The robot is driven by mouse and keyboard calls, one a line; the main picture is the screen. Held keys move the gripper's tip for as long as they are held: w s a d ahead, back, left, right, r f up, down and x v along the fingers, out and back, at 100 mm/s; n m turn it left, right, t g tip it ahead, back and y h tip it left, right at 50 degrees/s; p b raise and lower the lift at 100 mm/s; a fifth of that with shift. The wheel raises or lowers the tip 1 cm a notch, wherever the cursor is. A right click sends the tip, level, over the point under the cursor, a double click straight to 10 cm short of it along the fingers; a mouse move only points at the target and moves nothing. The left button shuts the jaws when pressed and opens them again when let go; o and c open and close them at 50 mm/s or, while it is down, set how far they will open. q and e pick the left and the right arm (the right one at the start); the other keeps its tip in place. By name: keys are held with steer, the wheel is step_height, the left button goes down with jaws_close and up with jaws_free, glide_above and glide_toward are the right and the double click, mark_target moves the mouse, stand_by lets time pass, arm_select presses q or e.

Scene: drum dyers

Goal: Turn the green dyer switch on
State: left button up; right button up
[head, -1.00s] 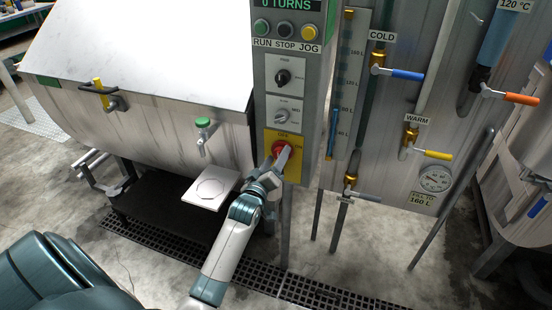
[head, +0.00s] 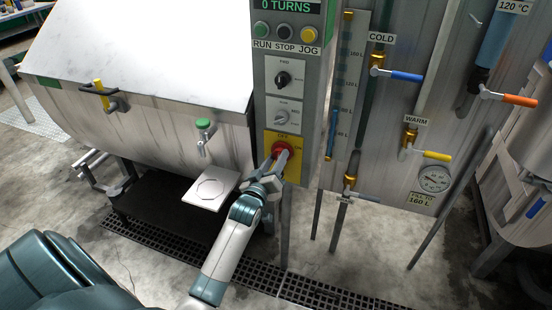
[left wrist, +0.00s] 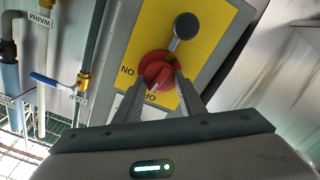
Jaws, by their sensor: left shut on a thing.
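The dyer's red rotary switch (head: 281,149) sits on a yellow plate (head: 292,170) low on the control panel, with OFF lettered above it and ON at its right. My left gripper (head: 274,166) reaches it from below in the head view, and its fingers partly cover the knob. In the left wrist view the red switch (left wrist: 157,68) shows with its grip between the two fingertips (left wrist: 161,82), which are shut on it. A grey round piece on an arm (left wrist: 186,26) lies on the plate beyond it. The switch's exact setting is hard to tell. My right gripper is not in view.
Right of the panel are pipes with a blue lever (head: 407,75) and a yellow lever (head: 437,155). A green-topped tap (head: 205,127) is at left.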

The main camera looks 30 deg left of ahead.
arm_select(q)
steer(key=shift+r+m, duration=0.1)
steer(key=shift+m, duration=0.3)
steer(key=shift+m+p, duration=0.3)
steer(key=shift+m, duration=0.1)
steer(key=m, duration=0.2)
steer(key=shift+m+p, duration=0.4)
steer(key=m, duration=0.7)
steer(key=m+p, duration=0.1)
steer(key=m, duration=0.3)
steer(key=shift+d, duration=0.3)
steer(key=shift+f, duration=0.2)
steer(key=o, duration=1)
